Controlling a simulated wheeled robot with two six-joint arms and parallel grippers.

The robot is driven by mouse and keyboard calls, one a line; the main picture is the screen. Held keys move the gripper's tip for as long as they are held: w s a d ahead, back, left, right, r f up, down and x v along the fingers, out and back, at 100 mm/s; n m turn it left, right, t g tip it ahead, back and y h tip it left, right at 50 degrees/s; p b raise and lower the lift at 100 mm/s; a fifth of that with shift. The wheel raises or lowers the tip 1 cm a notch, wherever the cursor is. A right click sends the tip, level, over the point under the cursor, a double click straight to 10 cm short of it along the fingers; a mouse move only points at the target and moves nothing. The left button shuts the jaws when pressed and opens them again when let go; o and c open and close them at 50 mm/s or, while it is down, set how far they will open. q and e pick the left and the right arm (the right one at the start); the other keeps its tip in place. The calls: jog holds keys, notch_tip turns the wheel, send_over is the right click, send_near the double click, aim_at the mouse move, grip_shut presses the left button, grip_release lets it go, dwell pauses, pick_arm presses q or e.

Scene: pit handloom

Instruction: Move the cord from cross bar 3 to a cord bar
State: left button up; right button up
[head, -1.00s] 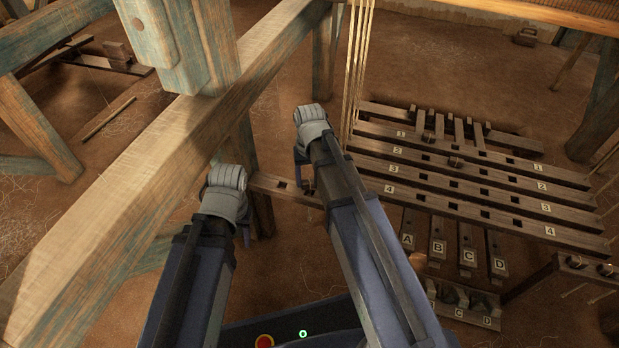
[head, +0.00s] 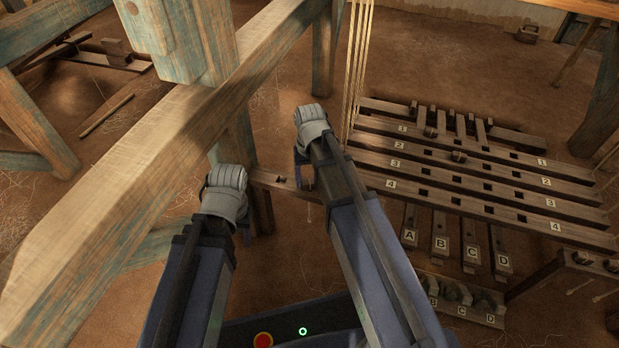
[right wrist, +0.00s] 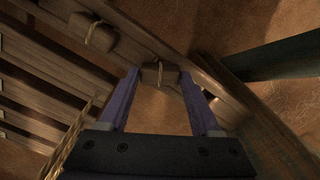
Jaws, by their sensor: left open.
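The cross bars lie at the right in the head view, numbered 1 to 4; cross bar 3 (head: 470,183) shows square holes and no block on top. Another corded block (right wrist: 95,32) sits beyond. My left gripper (head: 243,232) is beside the post, mostly hidden by its wrist, with nothing visible in it.
A thick wooden beam (head: 150,160) crosses the left side close to my left arm. Pale hanging cords (head: 357,60) drop just right of my right wrist. Lettered bars (head: 440,240) and a lettered block rack (head: 462,302) stand at the lower right. Earth floor is open between.

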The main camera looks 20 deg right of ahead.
jog(key=o, duration=0.5)
jog(key=shift+c, duration=0.2)
jog(key=shift+r, duration=0.1)
notch_tip(320, 180, up, 8)
jog(key=p, duration=0.7)
jog(key=shift+p, duration=0.4)
notch_tip(320, 180, up, 7)
jog(key=p, duration=0.7)
send_over(310, 182)
jog(key=shift+f, duration=0.2)
jog(key=shift+a, duration=0.15)
